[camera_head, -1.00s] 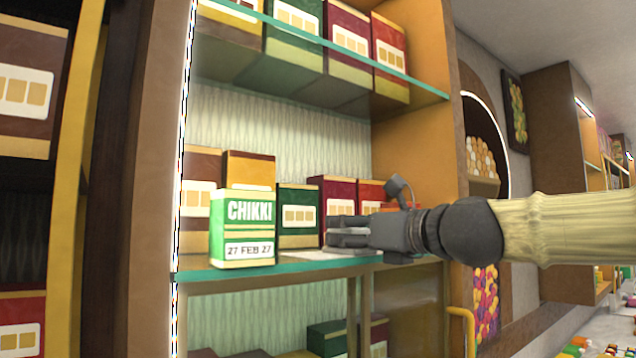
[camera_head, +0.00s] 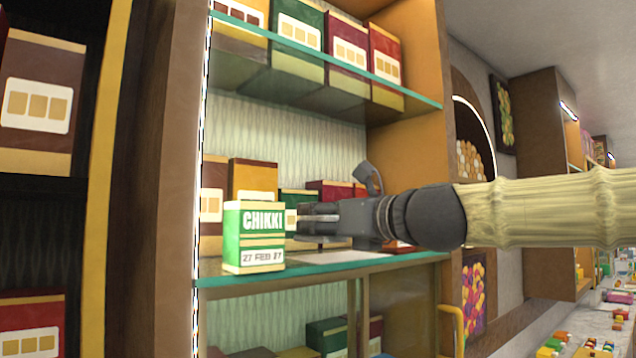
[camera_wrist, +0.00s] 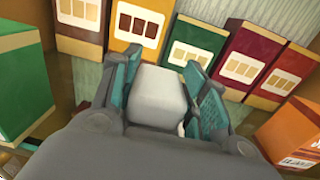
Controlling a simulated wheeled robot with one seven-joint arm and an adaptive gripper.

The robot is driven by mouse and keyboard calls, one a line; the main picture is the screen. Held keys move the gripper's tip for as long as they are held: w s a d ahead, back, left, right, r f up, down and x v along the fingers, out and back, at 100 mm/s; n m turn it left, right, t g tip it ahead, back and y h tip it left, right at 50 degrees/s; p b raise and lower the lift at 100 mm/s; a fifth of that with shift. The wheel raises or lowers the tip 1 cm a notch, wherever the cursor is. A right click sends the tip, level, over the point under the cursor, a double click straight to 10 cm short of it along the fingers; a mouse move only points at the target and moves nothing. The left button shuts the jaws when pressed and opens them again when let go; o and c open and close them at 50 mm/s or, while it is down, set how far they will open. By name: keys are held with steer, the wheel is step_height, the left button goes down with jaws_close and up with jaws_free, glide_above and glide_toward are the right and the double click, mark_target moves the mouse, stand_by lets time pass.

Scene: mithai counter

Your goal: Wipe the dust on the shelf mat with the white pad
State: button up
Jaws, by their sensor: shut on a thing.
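My gripper (camera_head: 303,220) reaches in from the right over the lit middle shelf. In the wrist view my gripper (camera_wrist: 160,92) is shut on the pale grey-white pad (camera_wrist: 157,95), which sits between the teal-faced fingers. The pad cannot be made out in the head view. A pale shelf mat (camera_head: 345,258) lies flat on the glass shelf below my gripper, with a visible gap between them. No dust can be told apart on the mat. My fingertips are close to the right side of the green CHIKKI box (camera_head: 253,238); whether they touch is unclear.
The green box also stands at the wrist view's left (camera_wrist: 22,80). Several boxes line the back, including a yellow one (camera_wrist: 143,25) and a red one (camera_wrist: 253,58). An orange box (camera_wrist: 290,137) stands at right. The upper glass shelf (camera_head: 330,62) is overhead.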

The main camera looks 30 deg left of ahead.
steer(key=r, duration=0.1)
steer(key=r+p, duration=0.1)
steer(key=r, duration=0.1)
steer(key=shift+s+d+r+p, duration=0.1)
steer(key=shift+s+d+p, duration=0.1)
steer(key=shift+d+p, duration=0.15)
steer(key=shift+w+a+r, duration=0.1)
steer(key=shift+a+r, duration=0.15)
steer(key=shift+r, duration=0.55)
steer(key=shift+d+r, duration=0.1)
